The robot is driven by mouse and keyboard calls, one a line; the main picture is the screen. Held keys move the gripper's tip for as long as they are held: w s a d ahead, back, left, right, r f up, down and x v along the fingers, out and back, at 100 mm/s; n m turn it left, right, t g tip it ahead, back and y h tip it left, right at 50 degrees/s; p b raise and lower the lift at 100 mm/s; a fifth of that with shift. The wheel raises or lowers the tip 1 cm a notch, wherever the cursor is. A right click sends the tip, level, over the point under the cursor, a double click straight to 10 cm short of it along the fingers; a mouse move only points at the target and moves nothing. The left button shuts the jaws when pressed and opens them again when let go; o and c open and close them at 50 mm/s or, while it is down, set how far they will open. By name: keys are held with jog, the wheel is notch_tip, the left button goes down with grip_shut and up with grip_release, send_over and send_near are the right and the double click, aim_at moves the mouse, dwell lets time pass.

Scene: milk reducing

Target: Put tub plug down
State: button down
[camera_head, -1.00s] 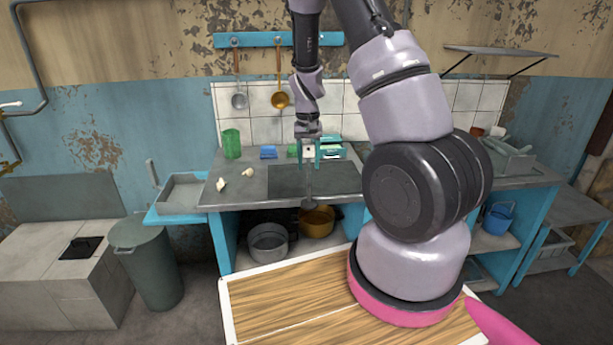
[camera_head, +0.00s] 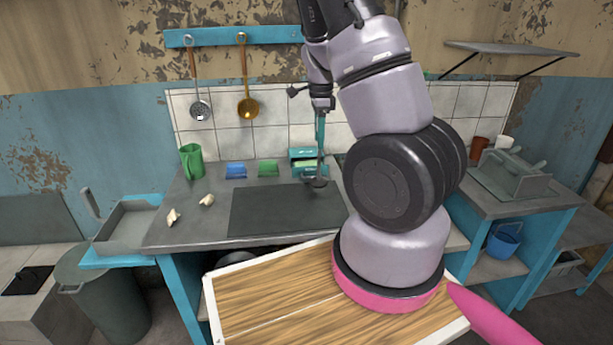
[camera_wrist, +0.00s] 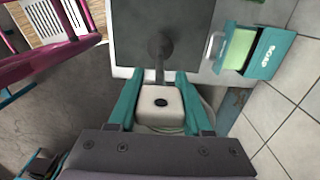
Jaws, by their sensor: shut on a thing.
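My gripper (camera_head: 320,122) points down over the back right part of the counter. In the wrist view its teal fingers (camera_wrist: 158,100) are shut on the pale block-like end of what I take to be the tub plug (camera_wrist: 160,46). A thin stem runs from this block to a dark grey round end. In the head view the plug's round end (camera_head: 319,183) hangs below the fingers, near the back right corner of a dark flat panel (camera_head: 272,212). I cannot tell whether it touches the surface.
A teal soap box (camera_wrist: 266,52) stands close by on the right in the wrist view. Blue (camera_head: 236,170) and green (camera_head: 268,168) blocks and a green mug (camera_head: 191,161) stand along the counter's back. Two pale scraps (camera_head: 173,217) lie at left. The panel's middle is clear.

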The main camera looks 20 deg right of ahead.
notch_tip(320, 180, down, 7)
jog(key=shift+f, duration=0.3)
jog(key=shift+c, duration=1.7)
grip_release()
notch_tip(320, 180, up, 12)
jog(key=shift+a+r, duration=0.1)
jog(key=shift+r, duration=0.15)
jog(key=s+a+r+n+t, duration=0.2)
jog(key=s+a+r+n, duration=0.2)
jog(key=s+r+n, duration=0.1)
jog(key=s+a+r+n+t+y, duration=0.1)
jog(key=s+a+r+n+t, duration=0.1)
jog(key=s+a+r+n, duration=0.2)
jog(key=s+a+r+n+t+y, duration=0.1)
jog(key=s+a+r+n+t, duration=0.2)
jog(key=r, duration=1.1)
jog(key=s+a+n, duration=0.2)
jog(key=s+n, duration=0.3)
jog(key=s, duration=0.2)
jog(key=shift+s, duration=0.35)
